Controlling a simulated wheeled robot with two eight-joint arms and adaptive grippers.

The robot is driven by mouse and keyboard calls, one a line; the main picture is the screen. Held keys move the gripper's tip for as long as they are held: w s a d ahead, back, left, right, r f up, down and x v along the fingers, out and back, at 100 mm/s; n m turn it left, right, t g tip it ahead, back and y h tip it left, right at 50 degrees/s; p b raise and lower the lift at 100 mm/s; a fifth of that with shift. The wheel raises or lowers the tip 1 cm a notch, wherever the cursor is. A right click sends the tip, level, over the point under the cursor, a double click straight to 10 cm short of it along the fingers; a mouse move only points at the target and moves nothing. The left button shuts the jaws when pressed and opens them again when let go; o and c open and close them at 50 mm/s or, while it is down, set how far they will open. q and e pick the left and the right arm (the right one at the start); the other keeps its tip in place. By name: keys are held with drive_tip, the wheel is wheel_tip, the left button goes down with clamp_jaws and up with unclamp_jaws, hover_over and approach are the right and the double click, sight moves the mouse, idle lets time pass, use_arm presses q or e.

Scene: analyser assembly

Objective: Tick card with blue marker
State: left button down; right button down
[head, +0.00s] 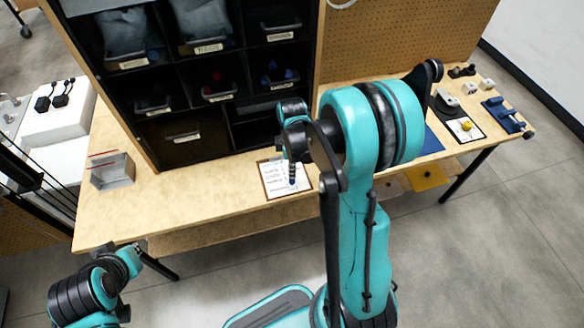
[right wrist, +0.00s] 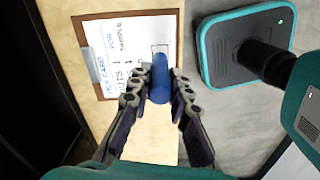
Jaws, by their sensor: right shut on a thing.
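The card (head: 275,183) lies on the wooden table in front of the black shelf, white with a brown border and printed lines. In the right wrist view the card (right wrist: 120,50) shows the words "TICK CARD FOR" and an outlined box near the marker's end. My right gripper (right wrist: 160,82) is shut on the blue marker (right wrist: 160,92), with a finger on each side. In the head view the marker (head: 292,181) stands roughly upright over the card's right part. I cannot tell whether its tip touches the card. My left arm shows at the lower left, with its gripper out of view.
The black shelf (head: 185,134) with labelled bins stands behind the card. A clear box (head: 112,172) sits on the table at the left. A yellow item (head: 466,126) on a small mat and blue parts (head: 503,115) lie at the right. The table between box and card is clear.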

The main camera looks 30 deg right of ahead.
drive_tip(key=shift+f+b, duration=0.5)
idle(1.4)
drive_tip(key=shift+r, duration=0.15)
drive_tip(key=shift+r+p, duration=2.6)
drive_tip(key=shift+r, duration=0.8)
